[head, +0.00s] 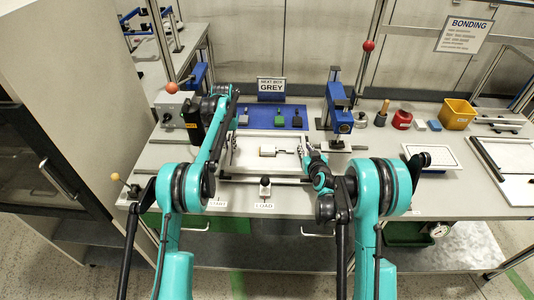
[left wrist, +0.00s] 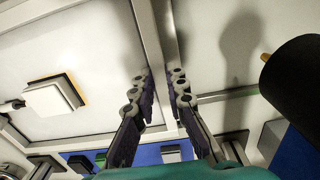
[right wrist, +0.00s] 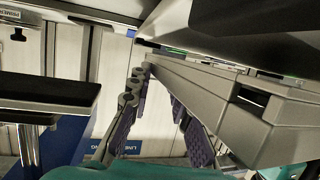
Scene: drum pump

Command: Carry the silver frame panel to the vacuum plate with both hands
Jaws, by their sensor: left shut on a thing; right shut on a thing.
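The silver frame panel (head: 266,180) is a pale sheet in a metal rim at the middle of the bench in the head view. My left gripper (head: 233,141) is shut on its left side. In the left wrist view the fingers straddle the silver rail (left wrist: 152,32). My right gripper (head: 303,147) is at its right side, and in the right wrist view its fingers close on a silver rail (right wrist: 205,88). A framed white plate (head: 432,157) and a larger framed panel (head: 512,168) lie at the right; I cannot tell which is the vacuum plate.
A small pale block (head: 268,151) shows within the frame outline. A blue mat (head: 290,112) with small blocks lies behind, beside a blue press (head: 339,105). A red jar (head: 402,119) and a yellow bin (head: 457,114) stand at the back right. A black knob (head: 265,181) is in front.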

